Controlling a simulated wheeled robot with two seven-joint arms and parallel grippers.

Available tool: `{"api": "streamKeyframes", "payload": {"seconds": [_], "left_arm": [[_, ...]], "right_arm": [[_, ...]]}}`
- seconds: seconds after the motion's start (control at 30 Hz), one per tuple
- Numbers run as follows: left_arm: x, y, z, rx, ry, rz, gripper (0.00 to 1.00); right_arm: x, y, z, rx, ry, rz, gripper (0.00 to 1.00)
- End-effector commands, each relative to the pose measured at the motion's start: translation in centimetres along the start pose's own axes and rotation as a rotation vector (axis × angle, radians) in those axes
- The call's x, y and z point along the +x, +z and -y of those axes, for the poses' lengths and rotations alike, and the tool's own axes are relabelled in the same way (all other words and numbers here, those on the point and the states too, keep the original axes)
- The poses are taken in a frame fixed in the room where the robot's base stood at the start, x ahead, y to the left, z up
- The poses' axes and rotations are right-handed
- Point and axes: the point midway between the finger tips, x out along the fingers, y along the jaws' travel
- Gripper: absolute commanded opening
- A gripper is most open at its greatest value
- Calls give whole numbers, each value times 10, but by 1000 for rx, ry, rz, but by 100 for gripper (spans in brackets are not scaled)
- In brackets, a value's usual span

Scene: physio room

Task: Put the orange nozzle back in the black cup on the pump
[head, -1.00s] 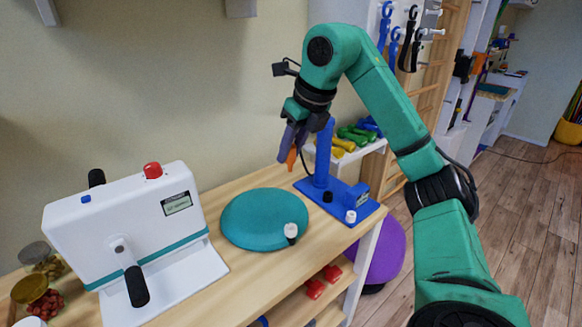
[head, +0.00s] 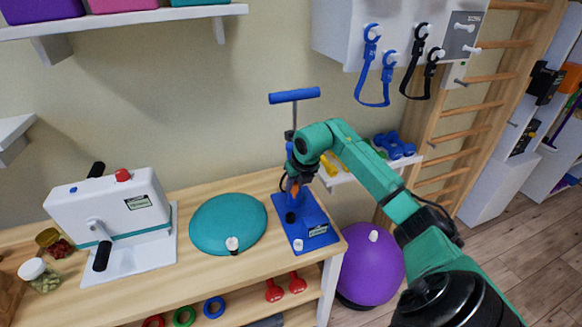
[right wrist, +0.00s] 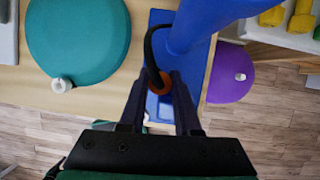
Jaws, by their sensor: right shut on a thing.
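The blue pump (head: 317,228) stands on the wooden table's right end, with a T-handle on top. Its black cup (head: 291,217) is on the blue base. My right gripper (head: 292,182) is shut on the orange nozzle (head: 295,190), just above the cup in the head view; I cannot tell whether they touch. In the right wrist view the nozzle (right wrist: 166,84) sits between the two fingertips (right wrist: 160,88), with the black hose (right wrist: 150,50) running from it beside the blue pump barrel (right wrist: 195,20). The cup is not clearly visible there. My left gripper is not in view.
A teal cushion (head: 228,222) with a white-topped item (head: 232,244) at its front edge lies left of the pump. A white machine (head: 112,215) stands farther left. A purple ball (head: 362,265) is on the floor at right. Dumbbells (head: 394,145) lie on a shelf behind.

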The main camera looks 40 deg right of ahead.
Motion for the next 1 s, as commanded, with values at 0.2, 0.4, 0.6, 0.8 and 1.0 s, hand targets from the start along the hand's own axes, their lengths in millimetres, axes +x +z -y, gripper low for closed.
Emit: {"api": "streamKeyframes", "payload": {"seconds": [0.2, 0.4, 0.6, 0.8, 1.0], "left_arm": [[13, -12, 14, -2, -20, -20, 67], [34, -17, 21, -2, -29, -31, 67], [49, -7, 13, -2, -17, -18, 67], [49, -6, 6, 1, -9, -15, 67], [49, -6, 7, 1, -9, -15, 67]], "right_arm": [[17, -7, 0, 2, 1, 0, 0], [44, -19, 1, 2, 2, -1, 0], [63, -27, 1, 2, 2, 0, 0], [64, -27, 2, 1, 0, 0, 0], [63, -27, 1, 1, 0, 0, 0]]}}
